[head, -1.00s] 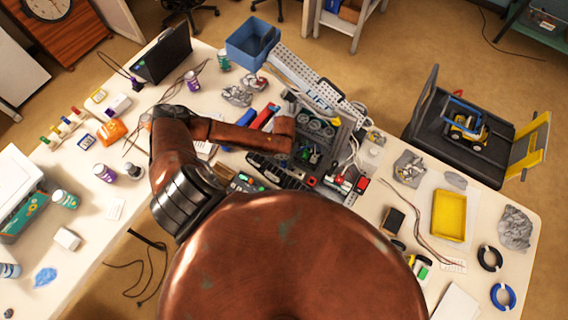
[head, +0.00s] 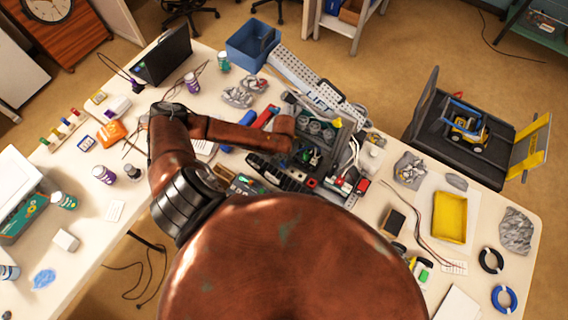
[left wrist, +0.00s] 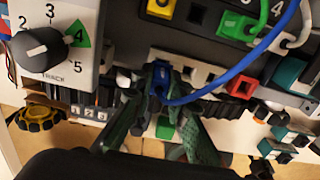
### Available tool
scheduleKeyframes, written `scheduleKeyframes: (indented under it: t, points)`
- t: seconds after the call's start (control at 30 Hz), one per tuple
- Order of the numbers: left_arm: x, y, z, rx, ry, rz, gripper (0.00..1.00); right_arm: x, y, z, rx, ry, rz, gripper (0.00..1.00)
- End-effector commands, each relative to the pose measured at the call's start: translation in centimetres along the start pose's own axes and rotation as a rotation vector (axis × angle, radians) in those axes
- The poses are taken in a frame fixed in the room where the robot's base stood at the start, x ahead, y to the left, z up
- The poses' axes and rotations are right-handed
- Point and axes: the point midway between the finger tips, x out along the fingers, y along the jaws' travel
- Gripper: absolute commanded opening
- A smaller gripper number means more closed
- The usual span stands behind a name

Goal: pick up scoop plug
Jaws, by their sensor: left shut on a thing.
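In the left wrist view, my left gripper (left wrist: 160,94) points into a panel of coloured sockets, its dark green fingers closed on a small blue plug (left wrist: 158,78). A blue cable (left wrist: 226,76) runs from the plug up to the right. The plug is at a pale socket strip (left wrist: 192,68); whether it is seated in a socket or clear of it I cannot tell. In the head view, my left arm reaches over the grey control panel (head: 345,135), and its gripper is mostly hidden beneath the wrist. My right gripper is not in view.
A knob marked with numbers (left wrist: 38,47) is on the panel at left. A red socket (left wrist: 242,87) and green and white cables are close on the right. In the head view, a yellow tray (head: 450,216) lies right of the panel and a blue bin (head: 252,44) behind it.

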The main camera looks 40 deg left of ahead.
Motion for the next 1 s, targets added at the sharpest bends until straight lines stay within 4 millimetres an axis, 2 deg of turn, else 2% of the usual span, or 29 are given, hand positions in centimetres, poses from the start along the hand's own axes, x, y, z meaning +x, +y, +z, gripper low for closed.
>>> scheduleKeyframes:
  t: [0.07,0.17,0.37,0.57,0.6,0.7,1.0]
  points:
    - [-1.2,0.1,0.3,0.003,-0.006,0.000,0.00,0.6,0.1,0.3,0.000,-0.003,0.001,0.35]
    - [-3.0,0.1,-1.3,0.004,-0.001,0.000,0.00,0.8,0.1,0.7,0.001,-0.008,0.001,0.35]
    - [-7.7,0.1,-5.2,0.004,-0.002,0.001,0.00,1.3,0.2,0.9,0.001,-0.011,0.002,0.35]
    - [-9.5,0.1,-10.0,0.003,0.001,0.001,0.00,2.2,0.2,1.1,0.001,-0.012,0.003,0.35]
    - [-10.1,0.0,-10.3,0.000,0.003,0.000,0.00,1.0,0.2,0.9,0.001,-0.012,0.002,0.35]
    - [-10.8,0.0,-11.2,-0.001,0.003,-0.001,0.00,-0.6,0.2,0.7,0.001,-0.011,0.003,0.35]
    - [-11.5,0.0,-13.4,0.000,0.001,-0.001,0.00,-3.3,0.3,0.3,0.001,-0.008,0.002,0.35]
